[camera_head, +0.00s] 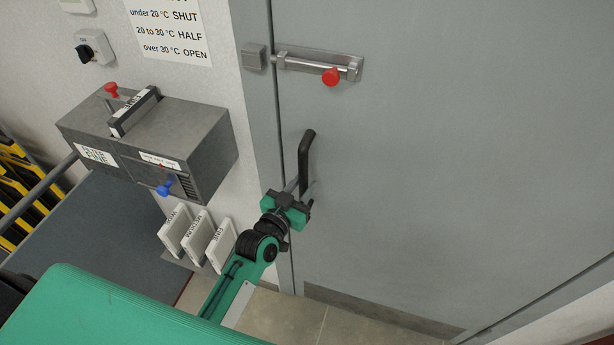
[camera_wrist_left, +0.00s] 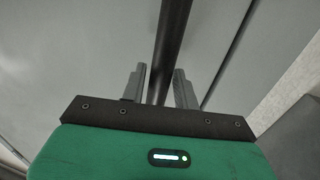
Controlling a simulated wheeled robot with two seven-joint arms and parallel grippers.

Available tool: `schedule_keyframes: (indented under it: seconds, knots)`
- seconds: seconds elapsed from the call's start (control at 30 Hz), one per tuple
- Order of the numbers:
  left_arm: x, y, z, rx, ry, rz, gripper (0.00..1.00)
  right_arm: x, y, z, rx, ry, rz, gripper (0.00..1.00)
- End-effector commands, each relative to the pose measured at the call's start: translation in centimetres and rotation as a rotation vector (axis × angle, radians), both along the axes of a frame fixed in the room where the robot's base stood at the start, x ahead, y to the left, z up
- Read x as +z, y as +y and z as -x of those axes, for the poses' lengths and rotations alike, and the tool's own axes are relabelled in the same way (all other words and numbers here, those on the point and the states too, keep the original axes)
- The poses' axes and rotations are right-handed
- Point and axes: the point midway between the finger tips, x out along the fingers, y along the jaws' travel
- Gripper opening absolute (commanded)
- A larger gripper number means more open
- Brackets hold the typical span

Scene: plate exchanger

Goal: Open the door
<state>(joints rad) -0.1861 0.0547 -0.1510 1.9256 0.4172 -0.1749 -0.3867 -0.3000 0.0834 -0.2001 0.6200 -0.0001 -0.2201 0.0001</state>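The grey door (camera_head: 450,170) looks closed in its frame in the head view. Its black handle (camera_head: 305,152) stands roughly upright near the door's left edge. Above it is a metal slide bolt (camera_head: 300,62) with a red knob (camera_head: 331,76); I cannot tell whether its rod enters the block (camera_head: 253,57) on the frame. My left gripper (camera_head: 301,187) is at the handle's lower part. In the left wrist view the handle (camera_wrist_left: 170,35) passes between the two fingers (camera_wrist_left: 160,87), with narrow gaps showing on both sides. My right gripper is not in view.
A grey metal box (camera_head: 150,140) with a red knob, a blue knob and a top handle is on the wall left of the door. Several white plates (camera_head: 197,236) stand in a rack below it. The floor before the door (camera_head: 300,318) looks clear.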

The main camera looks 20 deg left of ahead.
Motion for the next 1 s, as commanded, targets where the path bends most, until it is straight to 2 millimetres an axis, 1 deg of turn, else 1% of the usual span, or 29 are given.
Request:
schedule_keyframes:
  seconds: [0.03, 0.2, 0.53, 0.57, 0.7, 1.0]
  knots:
    - [0.2, -0.2, -0.7, 0.000, -0.001, 0.001, 0.30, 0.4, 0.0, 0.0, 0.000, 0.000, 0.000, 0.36]
    - [0.1, -0.4, -1.9, 0.000, 0.001, 0.002, 0.30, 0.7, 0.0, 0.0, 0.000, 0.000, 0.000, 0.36]
    - [-0.1, -0.5, -2.2, 0.000, 0.001, 0.001, 0.30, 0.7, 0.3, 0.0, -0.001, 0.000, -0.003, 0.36]
    - [-0.1, -0.5, -2.2, 0.000, 0.001, 0.001, 0.28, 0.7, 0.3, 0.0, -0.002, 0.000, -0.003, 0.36]
    - [-0.1, -0.5, -2.2, 0.000, 0.001, 0.001, 0.01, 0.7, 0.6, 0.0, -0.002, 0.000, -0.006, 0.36]
    - [-0.1, -0.6, -2.3, 0.000, 0.001, 0.001, 0.00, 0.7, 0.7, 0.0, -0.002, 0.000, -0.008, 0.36]
